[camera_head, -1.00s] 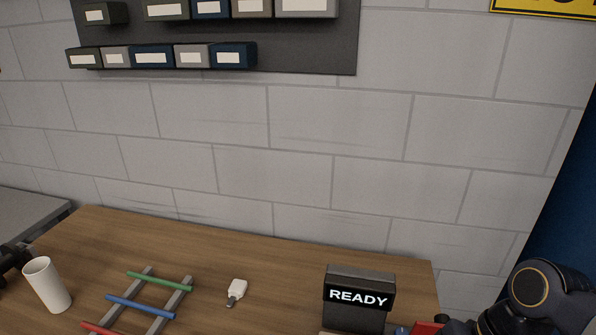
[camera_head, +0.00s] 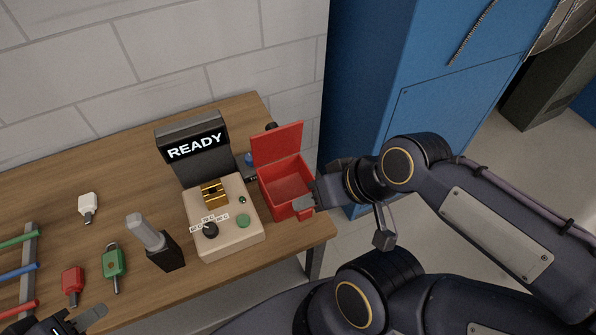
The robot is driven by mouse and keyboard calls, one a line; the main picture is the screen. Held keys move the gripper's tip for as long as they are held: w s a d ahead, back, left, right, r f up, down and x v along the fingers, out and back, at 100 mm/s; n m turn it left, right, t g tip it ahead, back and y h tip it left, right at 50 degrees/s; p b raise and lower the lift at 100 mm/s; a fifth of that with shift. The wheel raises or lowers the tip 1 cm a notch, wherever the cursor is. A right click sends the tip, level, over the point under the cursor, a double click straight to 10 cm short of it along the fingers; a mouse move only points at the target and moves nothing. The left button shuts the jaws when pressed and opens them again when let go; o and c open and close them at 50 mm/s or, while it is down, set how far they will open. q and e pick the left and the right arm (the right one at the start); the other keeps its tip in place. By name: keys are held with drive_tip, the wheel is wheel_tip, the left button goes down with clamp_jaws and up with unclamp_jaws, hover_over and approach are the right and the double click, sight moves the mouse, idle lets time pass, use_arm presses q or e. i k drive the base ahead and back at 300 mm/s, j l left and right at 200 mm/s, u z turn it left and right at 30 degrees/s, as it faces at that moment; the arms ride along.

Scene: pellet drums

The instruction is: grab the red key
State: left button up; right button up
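The red key (camera_head: 72,281) lies on the wooden table at the lower left, a red head with a grey shaft pointing down. My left gripper (camera_head: 84,319) is at the bottom left edge, just below and beside the key, apart from it in the picture. One grey fingertip shows; the rest is cut off by the frame, so its opening is unclear. My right gripper (camera_head: 306,203) is at the front right of a red box (camera_head: 287,183) with a raised lid. Its fingers overlap the box's front edge; I cannot tell whether they touch or grip it.
A green key (camera_head: 114,263) lies right of the red key, a white one (camera_head: 88,206) behind. A dark holder with a grey handle (camera_head: 163,248) and a beige console (camera_head: 232,232) with a READY display (camera_head: 195,146) stand further right. A rack (camera_head: 28,262) with coloured bars is left.

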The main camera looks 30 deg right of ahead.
sight(73, 281)
drive_tip(key=k+l+z, duration=0.1)
drive_tip(key=z, duration=0.25)
drive_tip(key=k+l+z, duration=0.15)
drive_tip(key=z, duration=0.25)
drive_tip(key=u, duration=1.9)
drive_tip(key=i+j+u, duration=0.25)
drive_tip(key=i+j, duration=0.45)
drive_tip(key=j, duration=0.15)
